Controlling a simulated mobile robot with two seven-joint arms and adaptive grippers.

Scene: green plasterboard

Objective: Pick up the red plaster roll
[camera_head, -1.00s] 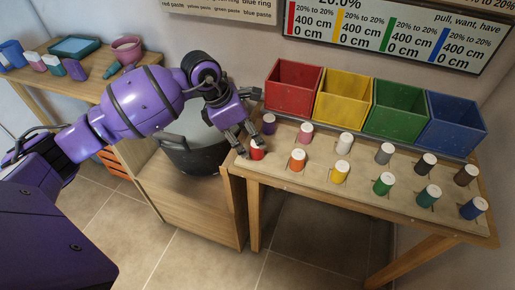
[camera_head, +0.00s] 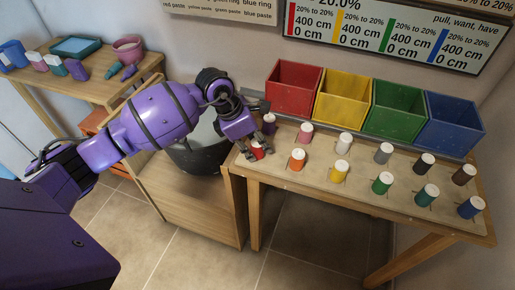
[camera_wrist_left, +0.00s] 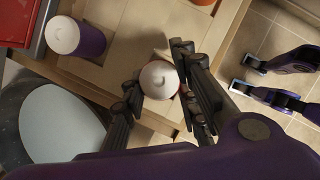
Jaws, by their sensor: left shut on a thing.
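The red plaster roll (camera_head: 257,152), with a white top, stands at the front left corner of the board on the table. It also shows in the left wrist view (camera_wrist_left: 160,80), seen from above. My left gripper (camera_head: 253,150) is around it, with one finger on each side, shut on the roll. In the left wrist view the gripper (camera_wrist_left: 158,92) has its dark fingers at the left and right of the roll. The roll's lower part is partly hidden by the fingers. My right gripper is not in the head view.
A purple roll (camera_head: 269,123) stands just behind; an orange roll (camera_head: 297,160) is to the right. Several more rolls fill the board. Red (camera_head: 293,88), yellow (camera_head: 343,98), green (camera_head: 396,110) and blue (camera_head: 449,123) bins line the back. A dark pot (camera_head: 199,157) is left of the table.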

